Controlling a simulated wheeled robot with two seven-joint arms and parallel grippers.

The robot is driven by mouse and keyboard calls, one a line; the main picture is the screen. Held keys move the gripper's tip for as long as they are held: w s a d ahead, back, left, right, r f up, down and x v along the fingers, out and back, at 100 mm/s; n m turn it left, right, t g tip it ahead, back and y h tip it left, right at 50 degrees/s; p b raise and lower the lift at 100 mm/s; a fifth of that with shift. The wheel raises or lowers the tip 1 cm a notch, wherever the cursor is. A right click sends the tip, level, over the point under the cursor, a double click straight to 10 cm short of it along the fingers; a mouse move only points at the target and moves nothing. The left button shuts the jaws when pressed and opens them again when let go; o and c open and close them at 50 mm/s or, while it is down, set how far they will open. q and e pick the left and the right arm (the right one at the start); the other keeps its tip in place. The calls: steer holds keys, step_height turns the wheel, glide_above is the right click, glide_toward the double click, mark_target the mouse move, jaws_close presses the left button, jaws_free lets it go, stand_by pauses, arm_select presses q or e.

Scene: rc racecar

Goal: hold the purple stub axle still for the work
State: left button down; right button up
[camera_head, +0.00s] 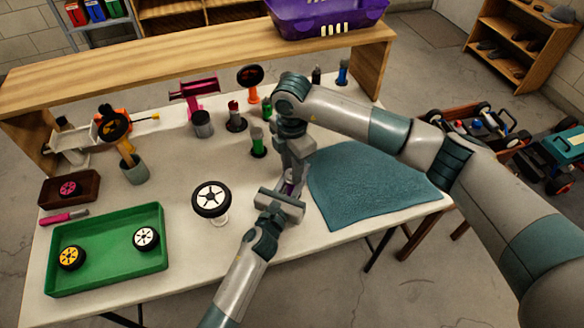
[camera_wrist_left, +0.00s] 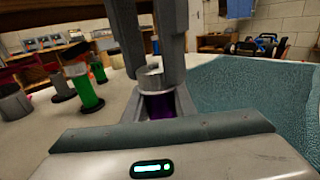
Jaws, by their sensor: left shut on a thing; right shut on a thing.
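The purple stub axle (camera_wrist_left: 160,107) stands between the fingers of my left gripper (camera_head: 286,190), low over the white table. My left gripper is shut on it, and only a little of it shows in the head view. A silver ring-like part (camera_wrist_left: 151,78) sits at the top of the purple piece in the left wrist view. My right gripper (camera_head: 293,174) points down from above, with its fingers shut around that silver part. The right fingers hide part of the silver piece, so its exact seating cannot be told.
A teal mat (camera_head: 365,185) lies right of the grippers. A white-rimmed wheel (camera_head: 211,198) stands to the left. A green tray (camera_head: 107,268) holds two wheels. A wooden shelf (camera_head: 190,48) spans the back.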

steer(key=m, duration=0.5)
steer(key=shift+w, duration=0.1)
steer(key=shift+m, duration=0.3)
steer(key=o, duration=1.1)
steer(key=shift+c, duration=0.2)
steer(key=shift+r, duration=0.2)
step_height(320, 180, up, 12)
steer(key=shift+f, duration=0.15)
